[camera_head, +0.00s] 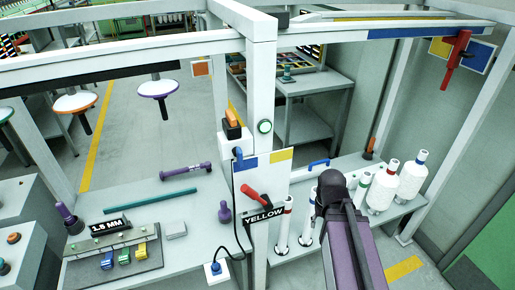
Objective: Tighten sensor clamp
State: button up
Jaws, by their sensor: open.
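I cannot tell for sure which part is the sensor clamp. A red handle (255,195) sits on a white panel (278,178) with blue and yellow patches on the middle post, above a black "YELLOW" label (264,215). Another red clamp-like piece (457,55) hangs at the upper right beam, in front of a panel with a yellow patch. My purple and dark arm rises at the lower right, its dark rounded joint near the right shelf. My gripper does not show.
The left bench carries a purple bar (185,171), a teal rod (151,197), a "1.5 MM" plate (112,226) with small blue, green and yellow blocks, and a purple knob (224,214). A black cable hangs by the post.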

aim_at(237, 152)
jog(key=z, duration=1.2)
jog(key=k, duration=1.1)
jog(key=u, duration=1.9)
